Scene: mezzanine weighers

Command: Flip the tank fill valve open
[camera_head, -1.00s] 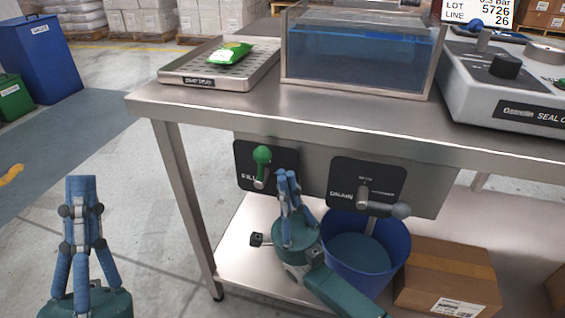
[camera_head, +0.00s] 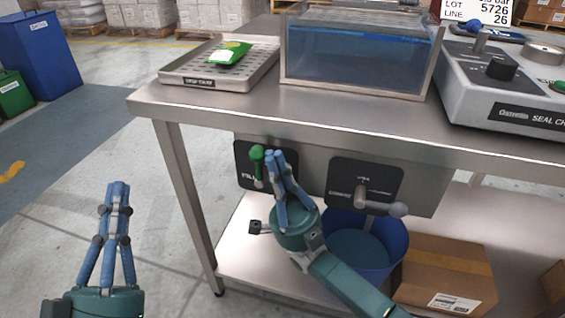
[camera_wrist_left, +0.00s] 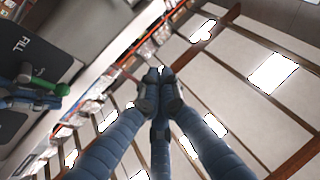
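The fill valve is a green-knobbed lever (camera_head: 257,158) on a black plate (camera_head: 243,172) marked FILL, under the bench's front edge. The lever stands roughly upright. In the left wrist view the green lever (camera_wrist_left: 48,84) shows at the left, with blue fingers close to it. My right gripper (camera_head: 274,155) is just right of the lever, its fingertips together and empty, covering part of the plate. Whether it touches the lever I cannot tell. My left gripper (camera_head: 118,187) is shut and empty, out left of the bench; its closed fingertips also show in the left wrist view (camera_wrist_left: 160,74).
A grey-knobbed drain lever (camera_head: 397,209) points right on a second black plate. A water tank (camera_head: 355,60), a perforated tray (camera_head: 180,72) with a green packet (camera_head: 229,53) and a sealer (camera_head: 500,90) stand on the bench. A blue bucket (camera_head: 395,250) and carton (camera_head: 450,272) are below.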

